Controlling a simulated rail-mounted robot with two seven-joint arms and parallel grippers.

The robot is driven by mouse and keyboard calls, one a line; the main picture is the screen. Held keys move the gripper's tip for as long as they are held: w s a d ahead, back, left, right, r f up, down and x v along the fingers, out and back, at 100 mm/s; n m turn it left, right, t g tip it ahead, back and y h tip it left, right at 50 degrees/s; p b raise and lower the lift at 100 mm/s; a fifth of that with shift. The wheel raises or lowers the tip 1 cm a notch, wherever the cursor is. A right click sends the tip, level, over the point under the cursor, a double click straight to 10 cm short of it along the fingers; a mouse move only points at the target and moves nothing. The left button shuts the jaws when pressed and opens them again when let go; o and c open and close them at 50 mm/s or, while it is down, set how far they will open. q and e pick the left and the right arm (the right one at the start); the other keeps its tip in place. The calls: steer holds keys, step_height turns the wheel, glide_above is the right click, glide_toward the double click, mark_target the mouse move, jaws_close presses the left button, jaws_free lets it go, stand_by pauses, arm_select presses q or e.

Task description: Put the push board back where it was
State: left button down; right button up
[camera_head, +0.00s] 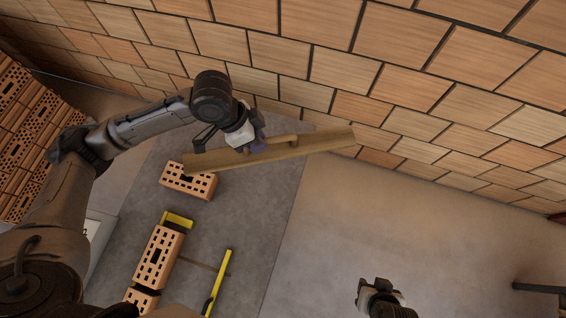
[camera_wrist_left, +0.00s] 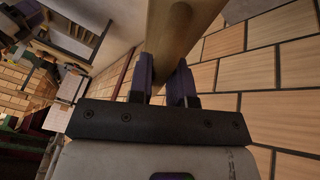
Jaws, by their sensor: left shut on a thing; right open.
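The push board (camera_head: 315,143) is a long wooden bar with a small raised handle. My left gripper (camera_head: 256,146) is shut on it and holds it near its middle, in front of the tiled wall. In the left wrist view the board (camera_wrist_left: 180,30) runs up from between the two dark fingers (camera_wrist_left: 163,82). The part of the board between the fingers is partly hidden. My right gripper (camera_head: 376,287) is at the bottom right of the head view, open and well away from the board.
A perforated brick (camera_head: 188,181) lies just below the board's left end. Stacked bricks (camera_head: 22,130) are at the far left.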

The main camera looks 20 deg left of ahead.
arm_select(q)
steer(key=s+d+f+m+g+b, duration=0.1)
steer(key=s+f+m+b, duration=0.3)
steer(key=f, duration=0.6)
steer(key=w+f+m+g+b, duration=0.1)
steer(key=f+m+b, duration=0.1)
steer(key=f+b, duration=0.65)
steer(key=shift+w+a+f+b, duration=0.1)
steer(key=shift+w+f+b, duration=0.3)
steer(key=shift+w+f, duration=1.6)
steer(key=shift+w+a+f+b, duration=0.1)
steer(key=shift+w+f+b, duration=0.25)
steer(key=shift+w+f, duration=1.65)
steer(key=shift+w+a+f+b, duration=0.1)
steer(key=shift+w+f+b, duration=0.3)
steer(key=shift+w+f, duration=1.6)
steer(key=shift+s+f, duration=0.4)
steer(key=shift+f, duration=0.05)
steer(key=shift+f, duration=0.15)
steer(key=c, duration=1.1)
jaws_free()
steer(key=shift+o, duration=0.2)
